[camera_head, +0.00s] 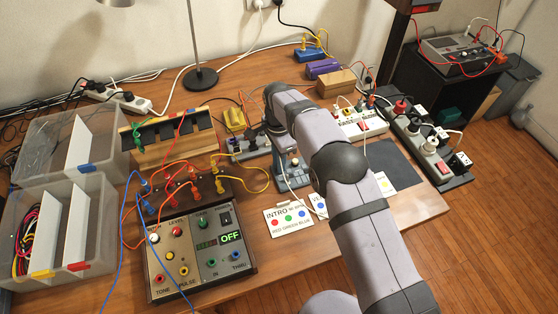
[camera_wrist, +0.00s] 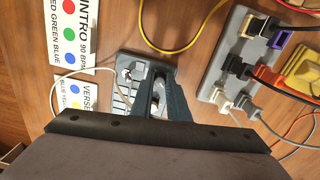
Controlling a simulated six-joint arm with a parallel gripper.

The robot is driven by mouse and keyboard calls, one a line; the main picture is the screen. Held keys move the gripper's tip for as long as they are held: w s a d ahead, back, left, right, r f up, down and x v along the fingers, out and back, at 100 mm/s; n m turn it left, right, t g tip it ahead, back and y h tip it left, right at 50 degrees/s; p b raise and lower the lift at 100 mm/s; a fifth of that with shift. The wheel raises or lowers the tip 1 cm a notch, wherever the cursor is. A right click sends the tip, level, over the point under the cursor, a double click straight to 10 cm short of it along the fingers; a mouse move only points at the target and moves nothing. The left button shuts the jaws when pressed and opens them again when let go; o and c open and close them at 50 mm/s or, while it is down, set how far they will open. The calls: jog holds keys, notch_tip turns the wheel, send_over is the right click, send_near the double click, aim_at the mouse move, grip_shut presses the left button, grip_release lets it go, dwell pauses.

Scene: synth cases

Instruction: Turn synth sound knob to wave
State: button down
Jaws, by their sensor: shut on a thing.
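The synth is a small grey box (camera_head: 294,183) with white keys, on the wooden table near the middle of the head view. In the wrist view the synth (camera_wrist: 122,98) lies just below my gripper (camera_wrist: 158,88), with a white cable running to it. My gripper (camera_head: 284,156) points down over the synth's top. Its fingers are close together on a knob of the synth. The fingers cover the knob, so its setting cannot be read.
White cards with coloured dots (camera_head: 290,221) lie in front of the synth. A box of knobs and sockets reading OFF (camera_head: 198,252) stands left, with cables around it. Power strips (camera_head: 428,150) stand right. A dark mat (camera_head: 393,165) lies clear.

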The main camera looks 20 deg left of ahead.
dwell(0.3)
jog(key=c, duration=1.7)
grip_release()
jog(key=shift+r, duration=0.1)
jog(key=shift+a+r+b, duration=0.1)
jog(key=shift+r+b, duration=0.55)
jog(key=shift+r, duration=2.95)
